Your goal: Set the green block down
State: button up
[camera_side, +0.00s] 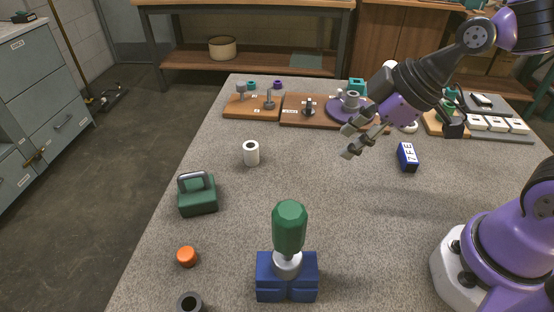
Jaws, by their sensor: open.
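The green block (198,196), dark green with a grey loop handle on top, rests upright on the grey speckled table at the left. My gripper (353,147) is open above the table, right of centre. It is well apart from the green block, up and to the right of it in the picture. I see nothing held between its fingers.
A white cylinder (251,153) stands between the green block and my gripper. A blue block (408,157) lies to the gripper's right. An orange cap (186,256) and a blue base (287,276) holding a green-handled part (289,226) are in front. Wooden boards (252,106) line the back.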

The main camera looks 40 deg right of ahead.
jog(key=s+d+r+m+h, duration=0.3)
jog(key=d+m, duration=0.3)
jog(key=m, duration=0.2)
jog(key=shift+s+r+m, duration=0.4)
jog(key=shift+s, duration=0.3)
